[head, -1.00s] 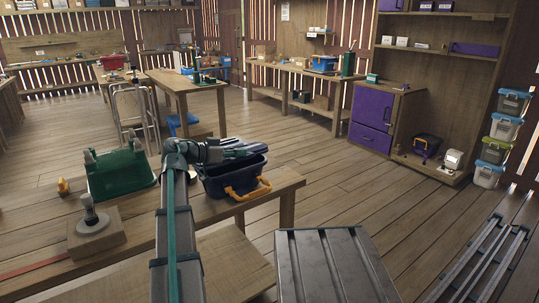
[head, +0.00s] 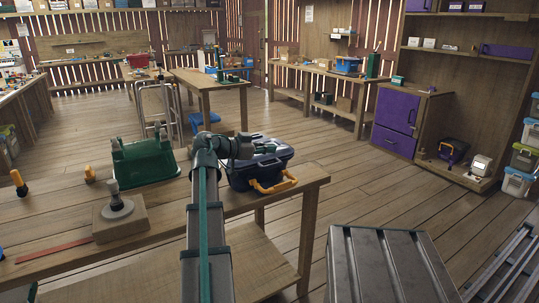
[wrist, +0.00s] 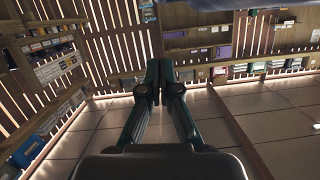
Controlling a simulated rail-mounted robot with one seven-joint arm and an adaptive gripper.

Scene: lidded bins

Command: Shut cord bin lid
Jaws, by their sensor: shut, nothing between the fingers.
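The dark blue bin (head: 240,182) with a yellow-orange handle (head: 274,184) stands near the right end of the wooden bench; I take it for the cord bin. Its dark blue lid (head: 283,153) lies low over the top, and the open mouth does not show. Whether it is fully seated I cannot tell. My gripper (head: 268,147) is at the lid, partly hidden by my own arm; contact is unclear. In the wrist view my gripper (wrist: 157,88) has its fingers together, with nothing between them.
On the bench (head: 75,205), left of my arm, stand a green bin (head: 145,163) and a wooden block with a grey disc (head: 119,215). A grey ridged case (head: 385,265) is at the lower right.

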